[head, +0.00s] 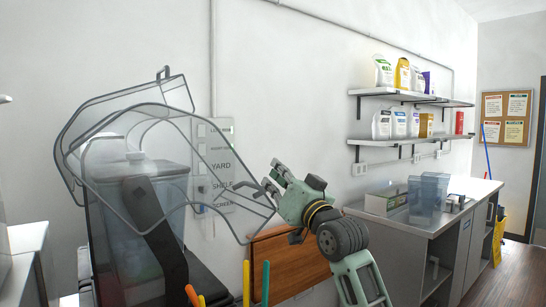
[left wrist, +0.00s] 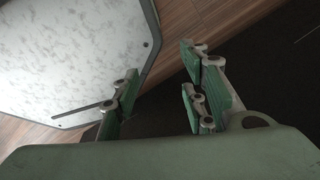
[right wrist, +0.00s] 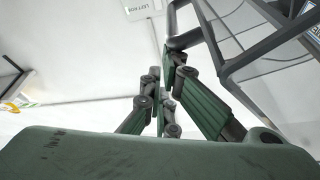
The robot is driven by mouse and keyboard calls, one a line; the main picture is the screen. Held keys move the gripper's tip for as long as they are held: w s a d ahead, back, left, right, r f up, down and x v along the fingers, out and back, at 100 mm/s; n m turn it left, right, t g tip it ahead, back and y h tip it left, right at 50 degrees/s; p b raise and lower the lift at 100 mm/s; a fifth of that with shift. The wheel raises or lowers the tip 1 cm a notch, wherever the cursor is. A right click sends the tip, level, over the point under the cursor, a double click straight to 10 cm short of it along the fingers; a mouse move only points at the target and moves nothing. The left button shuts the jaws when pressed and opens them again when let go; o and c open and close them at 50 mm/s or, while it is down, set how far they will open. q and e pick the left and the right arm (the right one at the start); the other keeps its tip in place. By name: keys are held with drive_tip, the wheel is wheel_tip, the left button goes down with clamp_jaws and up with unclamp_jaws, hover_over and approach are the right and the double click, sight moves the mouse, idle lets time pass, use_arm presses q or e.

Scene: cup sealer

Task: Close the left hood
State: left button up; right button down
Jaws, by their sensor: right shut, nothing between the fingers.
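Two clear hoods with grey frames stand raised over the machine at the left of the head view. The nearer hood (head: 203,146) reaches right towards my right gripper. The other hood (head: 120,98) is behind it, with a small handle at its top. The pictures do not settle which is the left hood. My right gripper (head: 270,182) is shut and empty, its fingertips at the nearer hood's right end; contact is unclear. In the right wrist view the fingertips (right wrist: 163,85) are close beside a grey frame bar (right wrist: 188,38). My left gripper (left wrist: 160,95) is open and empty in the left wrist view.
Clear containers (head: 135,170) stand inside the machine under the hoods. A wall panel with labels (head: 215,160) is behind. A counter (head: 425,218) and shelves (head: 410,97) with bags are at the right. A pale speckled top (left wrist: 65,55) lies beside my left gripper.

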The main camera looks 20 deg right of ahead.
use_arm(q)
drive_tip(key=shift+s+f+b, duration=0.25)
drive_tip(key=shift+f+b, duration=0.3)
drive_tip(key=shift+f, duration=0.15)
drive_tip(key=shift+s+f+b, duration=0.25)
drive_tip(key=shift+f+b, duration=0.3)
drive_tip(key=shift+f, duration=0.15)
drive_tip(key=shift+s+f+b, duration=0.25)
drive_tip(key=shift+f+b, duration=0.3)
drive_tip(key=shift+f, duration=0.15)
use_arm(e)
drive_tip(key=s+a+f+m+h, duration=0.1)
drive_tip(key=a+f+m, duration=0.1)
drive_tip(key=f, duration=1)
drive_tip(key=shift+a, duration=0.65)
drive_tip(key=shift+f, duration=0.1)
